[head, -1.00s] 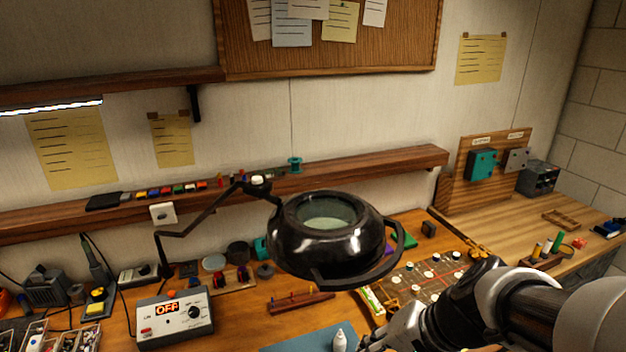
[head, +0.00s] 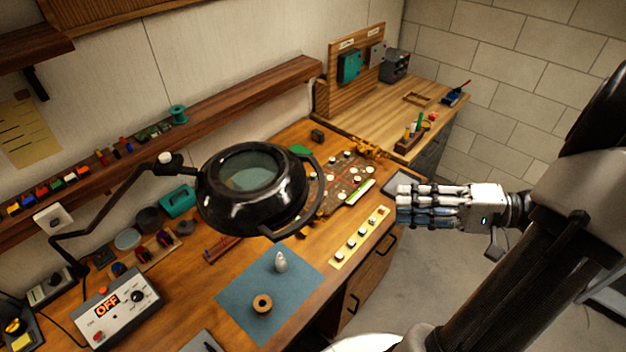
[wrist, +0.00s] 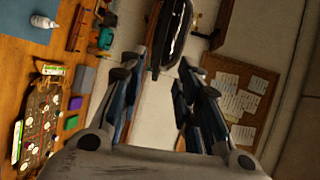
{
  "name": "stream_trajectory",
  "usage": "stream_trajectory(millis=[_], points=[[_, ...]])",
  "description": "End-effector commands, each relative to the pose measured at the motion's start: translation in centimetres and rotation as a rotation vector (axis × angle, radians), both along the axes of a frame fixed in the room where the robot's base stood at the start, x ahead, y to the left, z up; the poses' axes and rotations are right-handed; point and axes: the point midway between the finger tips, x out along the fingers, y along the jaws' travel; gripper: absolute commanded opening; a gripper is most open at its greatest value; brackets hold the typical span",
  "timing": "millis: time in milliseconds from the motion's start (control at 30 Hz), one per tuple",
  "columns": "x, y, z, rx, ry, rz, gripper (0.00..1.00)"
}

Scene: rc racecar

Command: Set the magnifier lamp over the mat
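The magnifier lamp (head: 222,207) has a black round head with a glass lens and a curved handle bar (head: 312,205) on its right side. It hangs from a thin jointed arm above the bench. In the head view its head appears beyond the blue mat (head: 293,292). A white bottle (head: 281,262) and a copper-coloured spool (head: 262,305) stand on the mat. My gripper (head: 400,207) is right of the lamp, apart from it. The wrist view shows my gripper (wrist: 165,68) open and empty, with the dark lamp head (wrist: 176,35) beyond its fingers.
A white box with an OFF display (head: 112,308) stands left of the mat. A yellow strip with several buttons (head: 360,238) lies right of it. A shelf (head: 230,97) runs along the wall. Open floor lies right of the bench.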

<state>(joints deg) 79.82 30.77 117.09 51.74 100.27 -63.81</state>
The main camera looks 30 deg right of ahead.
Motion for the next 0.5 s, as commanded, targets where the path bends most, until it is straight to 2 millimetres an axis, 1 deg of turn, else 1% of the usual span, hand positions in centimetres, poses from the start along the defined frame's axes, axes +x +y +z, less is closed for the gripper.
stream_trajectory(millis=[67, 167, 267, 500], points=[[-0.3, -0.4, 0.3, 0.009, -0.021, -0.012, 0.31], [0.2, 0.1, 0.2, 0.01, -0.028, -0.012, 0.31], [1.2, 1.3, 0.0, 0.012, -0.026, -0.009, 0.31], [4.6, 5.2, -0.7, 0.012, -0.024, -0.007, 0.31]])
